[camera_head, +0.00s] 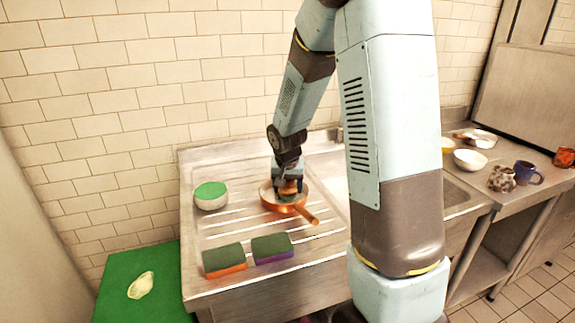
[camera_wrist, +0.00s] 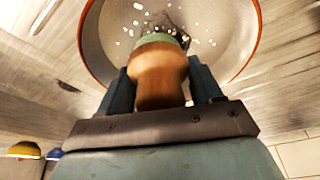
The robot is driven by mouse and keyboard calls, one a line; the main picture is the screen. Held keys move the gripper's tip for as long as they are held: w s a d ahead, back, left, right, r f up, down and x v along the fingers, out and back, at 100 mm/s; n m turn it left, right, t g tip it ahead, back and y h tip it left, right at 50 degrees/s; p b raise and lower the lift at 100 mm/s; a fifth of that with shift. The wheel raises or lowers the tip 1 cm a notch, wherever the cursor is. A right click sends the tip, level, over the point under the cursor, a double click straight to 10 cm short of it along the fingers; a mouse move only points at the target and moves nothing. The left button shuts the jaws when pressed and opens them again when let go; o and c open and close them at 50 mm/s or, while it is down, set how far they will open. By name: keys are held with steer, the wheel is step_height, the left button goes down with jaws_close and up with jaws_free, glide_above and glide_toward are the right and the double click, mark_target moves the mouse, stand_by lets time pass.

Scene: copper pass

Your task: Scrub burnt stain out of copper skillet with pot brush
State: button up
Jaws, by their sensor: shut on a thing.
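The copper skillet (camera_head: 283,208) rests on the ribbed steel drainboard, its handle pointing to the lower right. The wrist view shows its grey inside (camera_wrist: 228,38) and orange rim, with white specks scattered over the floor. A dark burnt stain (camera_wrist: 176,18) shows just beyond the brush head, which partly hides it. My gripper (camera_head: 288,184) is shut on the pot brush, whose round wooden handle (camera_wrist: 158,76) sits between the two fingers. The brush has a green band at its head and is inside the skillet. Its bristles are hidden, so I cannot tell whether they touch the floor.
Two sponges, orange-green (camera_head: 225,260) and purple-green (camera_head: 272,248), lie in front. A green surface (camera_head: 165,270) is lower left. Bowls (camera_head: 469,160) and mugs (camera_head: 527,173) stand beyond the sink.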

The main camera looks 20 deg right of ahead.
mark_target(278, 197)
steer(key=shift+s+a+r, duration=0.1)
steer(key=shift+a+r, duration=0.05)
steer(key=shift+a, duration=0.35)
steer(key=shift+a+f, duration=0.2)
steer(key=shift+a, duration=0.25)
steer(key=shift+s+a, duration=0.1)
steer(key=shift+a, duration=0.4)
steer(key=shift+a+f, duration=0.1)
steer(key=shift+a, duration=0.2)
steer(key=shift+d+r, duration=0.2)
steer(key=shift+d, duration=0.35)
steer(key=shift+d+f, duration=0.15)
steer(key=shift+d, duration=0.15)
steer(key=shift+w+d, duration=0.2)
steer(key=shift+d, duration=1)
steer(key=v, duration=0.2)
steer(key=shift+w+r, duration=0.2)
steer(key=shift+r, duration=0.25)
steer(key=shift+w+r, duration=0.15)
steer(key=shift+r, duration=2.45)
